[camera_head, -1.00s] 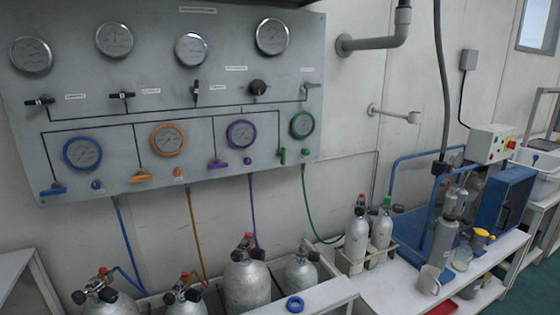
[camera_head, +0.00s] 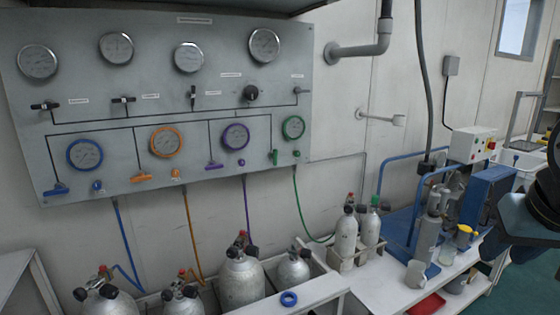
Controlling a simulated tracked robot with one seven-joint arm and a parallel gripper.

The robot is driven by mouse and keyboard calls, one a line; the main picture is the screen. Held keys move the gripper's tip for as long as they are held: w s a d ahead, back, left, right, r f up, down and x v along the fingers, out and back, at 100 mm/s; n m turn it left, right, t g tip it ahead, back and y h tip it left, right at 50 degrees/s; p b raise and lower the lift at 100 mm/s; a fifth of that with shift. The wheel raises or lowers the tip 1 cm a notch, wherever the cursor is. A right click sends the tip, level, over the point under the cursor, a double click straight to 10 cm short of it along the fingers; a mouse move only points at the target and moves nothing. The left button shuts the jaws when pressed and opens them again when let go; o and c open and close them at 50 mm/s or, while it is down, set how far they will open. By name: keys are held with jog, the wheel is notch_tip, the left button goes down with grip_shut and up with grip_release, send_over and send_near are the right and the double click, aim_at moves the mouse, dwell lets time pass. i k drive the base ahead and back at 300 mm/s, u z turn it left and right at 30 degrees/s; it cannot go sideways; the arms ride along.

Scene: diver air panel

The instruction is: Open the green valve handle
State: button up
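The green valve handle (camera_head: 274,157) is a small lever on the lower right of the grey air panel (camera_head: 215,100). It points up and down, below and left of the green-rimmed gauge (camera_head: 293,127). A small green knob (camera_head: 296,153) sits to its right, with a green hose (camera_head: 300,205) running down below. A dark part of my arm shows at the right edge, far from the panel. My gripper's fingers cannot be made out, so whether it is open or shut does not show.
Blue (camera_head: 57,188), orange (camera_head: 141,176) and purple (camera_head: 214,165) handles lie roughly level on the panel. Grey cylinders (camera_head: 240,275) stand in a rack below. A wall pipe (camera_head: 350,50) juts out right of the panel.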

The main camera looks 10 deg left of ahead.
aim_at(274, 155)
jog(key=z, duration=0.05)
jog(key=i, duration=1)
jog(key=u, duration=0.05)
